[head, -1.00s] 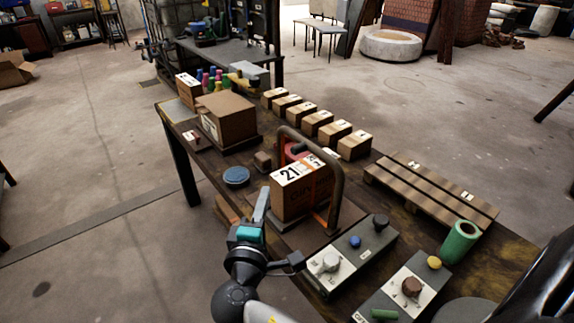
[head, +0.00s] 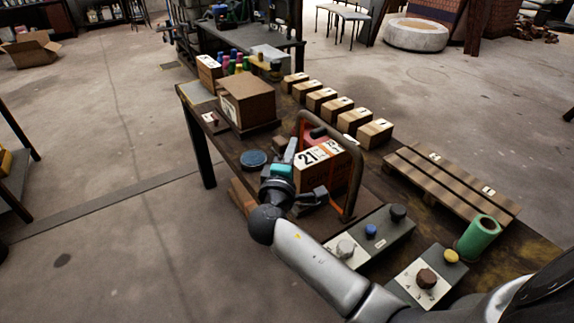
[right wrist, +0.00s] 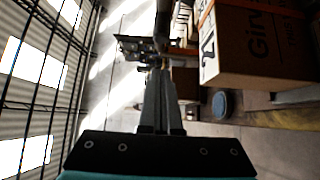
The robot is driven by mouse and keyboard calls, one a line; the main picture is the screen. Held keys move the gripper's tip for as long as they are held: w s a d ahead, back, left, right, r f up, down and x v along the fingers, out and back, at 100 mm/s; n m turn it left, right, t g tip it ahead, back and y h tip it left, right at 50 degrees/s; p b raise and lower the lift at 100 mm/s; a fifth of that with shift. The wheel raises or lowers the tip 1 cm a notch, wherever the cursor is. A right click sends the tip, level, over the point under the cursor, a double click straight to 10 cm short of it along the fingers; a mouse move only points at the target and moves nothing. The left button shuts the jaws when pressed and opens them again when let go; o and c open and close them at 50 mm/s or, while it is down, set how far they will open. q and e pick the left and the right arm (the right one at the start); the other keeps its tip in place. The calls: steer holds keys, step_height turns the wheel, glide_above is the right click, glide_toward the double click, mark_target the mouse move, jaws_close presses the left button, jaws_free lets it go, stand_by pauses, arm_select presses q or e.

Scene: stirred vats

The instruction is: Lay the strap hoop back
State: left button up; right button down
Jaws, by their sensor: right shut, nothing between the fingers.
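The strap hoop (head: 357,180) is a brown-orange tube arch. It stands upright around a cardboard box marked 21 (head: 325,157) on the workbench. My right gripper (head: 288,153) is at the left side of the box, beside the hoop's far left leg. Its fingers are shut and empty. In the right wrist view the shut fingers (right wrist: 160,98) point past the box (right wrist: 255,45), which is on the right. A dark bar beyond the fingertips may be part of the hoop; I cannot tell. Whether the gripper touches the hoop is unclear. My left gripper is not in view.
Control boxes with knobs (head: 372,233) stand at the bench's near side, with a green roll (head: 480,236) beside them. A slatted pallet (head: 450,182) lies right. Small cartons (head: 338,108) line the back edge. A larger carton (head: 247,100) and a blue disc (head: 253,159) are left.

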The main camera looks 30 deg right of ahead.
steer(key=shift+d, duration=1.85)
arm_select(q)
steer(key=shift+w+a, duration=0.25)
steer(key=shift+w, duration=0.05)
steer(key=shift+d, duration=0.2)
